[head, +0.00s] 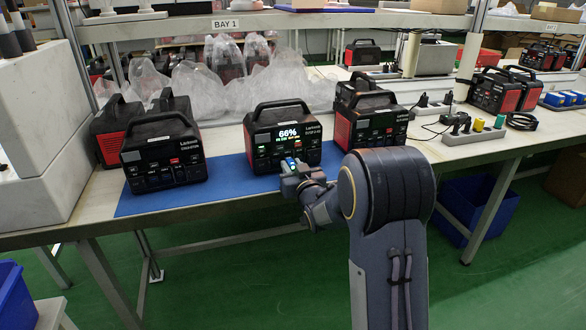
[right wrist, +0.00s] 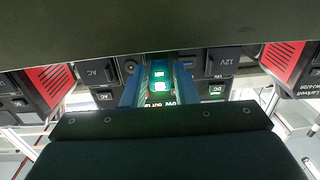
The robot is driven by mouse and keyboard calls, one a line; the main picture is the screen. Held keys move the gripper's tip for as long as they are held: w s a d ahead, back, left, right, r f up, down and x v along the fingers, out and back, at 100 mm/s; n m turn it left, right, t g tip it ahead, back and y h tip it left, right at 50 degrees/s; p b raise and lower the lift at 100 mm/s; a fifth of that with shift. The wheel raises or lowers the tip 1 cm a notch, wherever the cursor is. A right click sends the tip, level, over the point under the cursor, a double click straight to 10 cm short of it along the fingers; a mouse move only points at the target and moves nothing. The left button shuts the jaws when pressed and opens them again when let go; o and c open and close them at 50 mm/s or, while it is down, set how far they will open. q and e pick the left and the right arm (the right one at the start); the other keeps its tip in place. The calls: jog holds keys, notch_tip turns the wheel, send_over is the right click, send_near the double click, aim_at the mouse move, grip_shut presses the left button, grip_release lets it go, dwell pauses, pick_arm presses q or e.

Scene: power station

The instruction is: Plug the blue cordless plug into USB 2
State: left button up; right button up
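My right gripper (head: 292,171) is in front of the middle power station (head: 284,137), whose screen reads 66%. It appears shut on the blue plug (head: 289,163), which shows as a small blue and white piece at the fingertips, close to the station's lower front. In the right wrist view, my right gripper (right wrist: 160,92) points at the port panel, and blue shows on both sides of a lit green patch with white spots. USB 2 cannot be made out, and I cannot tell whether the plug touches the panel. My left gripper is not in view.
A power station (head: 163,152) stands left on the blue mat (head: 215,180), and another (head: 372,122) stands close on the right. Plastic bags (head: 200,85) lie behind.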

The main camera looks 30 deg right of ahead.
jog(key=o, duration=0.3)
jog(key=shift+s, duration=0.1)
jog(key=s, duration=0.2)
jog(key=s+a, duration=0.1)
jog(key=s, duration=0.4)
jog(key=shift+s+a+p, duration=0.25)
jog(key=shift+p, duration=0.05)
jog(key=s+a+f+g+y, duration=0.15)
jog(key=s+a+g, duration=0.3)
jog(key=s, duration=0.55)
jog(key=s+a+f+g+y, duration=0.1)
jog(key=s+a+g+y, duration=0.2)
jog(key=s+a, duration=0.5)
jog(key=s+a+f+g+y, duration=0.2)
jog(key=s+a+g+y, duration=0.15)
jog(key=s, duration=0.95)
jog(key=shift+n+g+h, duration=0.3)
jog(key=shift+g+h, duration=0.1)
jog(key=shift+g, duration=0.1)
jog(key=r+p, duration=2.3)
jog(key=shift+s+d, duration=0.15)
jog(key=shift+s, duration=0.1)
